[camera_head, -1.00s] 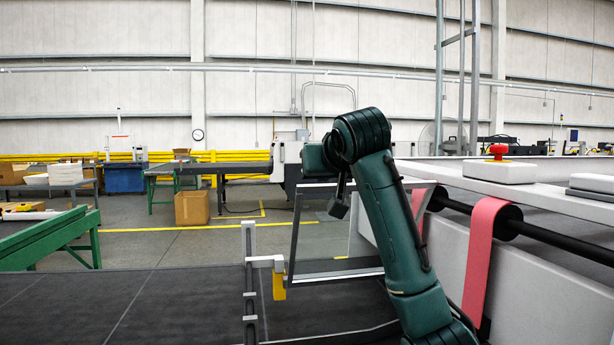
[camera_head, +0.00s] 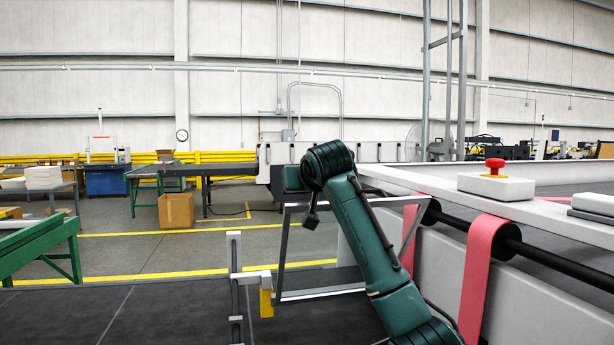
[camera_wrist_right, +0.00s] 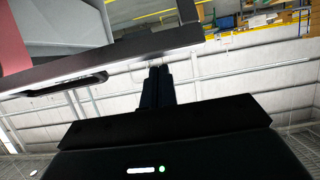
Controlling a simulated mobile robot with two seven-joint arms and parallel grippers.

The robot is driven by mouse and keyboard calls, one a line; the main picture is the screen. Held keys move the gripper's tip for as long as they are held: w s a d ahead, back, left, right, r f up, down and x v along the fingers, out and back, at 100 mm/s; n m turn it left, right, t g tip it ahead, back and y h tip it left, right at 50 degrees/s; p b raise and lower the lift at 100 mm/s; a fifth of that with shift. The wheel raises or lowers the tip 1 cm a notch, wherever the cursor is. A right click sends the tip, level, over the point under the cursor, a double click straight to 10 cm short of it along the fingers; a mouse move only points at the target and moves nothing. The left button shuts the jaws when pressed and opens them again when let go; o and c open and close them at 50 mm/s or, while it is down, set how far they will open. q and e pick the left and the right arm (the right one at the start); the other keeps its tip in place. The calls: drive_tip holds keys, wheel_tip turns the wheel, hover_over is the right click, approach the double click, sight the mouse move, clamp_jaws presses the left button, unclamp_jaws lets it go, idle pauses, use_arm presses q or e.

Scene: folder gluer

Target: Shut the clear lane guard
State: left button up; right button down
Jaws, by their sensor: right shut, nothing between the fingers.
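The clear lane guard (camera_head: 283,250) is a see-through panel in a grey frame. It stands raised and tilted beside the white machine, in the middle of the head view. My right gripper (camera_head: 311,218) hangs from the green arm near the guard's upper left corner; the arm hides part of the frame. In the right wrist view my right gripper (camera_wrist_right: 158,78) is shut and empty, its tips close to a dark grey bar (camera_wrist_right: 120,58) with a black handle (camera_wrist_right: 68,84). I cannot tell whether they touch. My left gripper is not in view.
A grey post (camera_head: 235,280) with a yellow block (camera_head: 266,302) stands left of the guard. A red belt (camera_head: 479,275) runs over a black roller at right. A red stop button (camera_head: 494,165) sits on the machine's top. The dark bed (camera_head: 150,315) at lower left is clear.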

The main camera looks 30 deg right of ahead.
drive_tip(key=shift+s+a+f, duration=0.1)
drive_tip(key=shift+s+f, duration=0.15)
drive_tip(key=shift+s, duration=0.2)
drive_tip(key=shift+s+a+f, duration=0.1)
drive_tip(key=shift+s+f, duration=0.1)
drive_tip(key=shift+s, duration=0.2)
drive_tip(key=shift+s+a+f, duration=0.2)
drive_tip(key=shift+s+f, duration=0.2)
drive_tip(key=shift+s, duration=0.3)
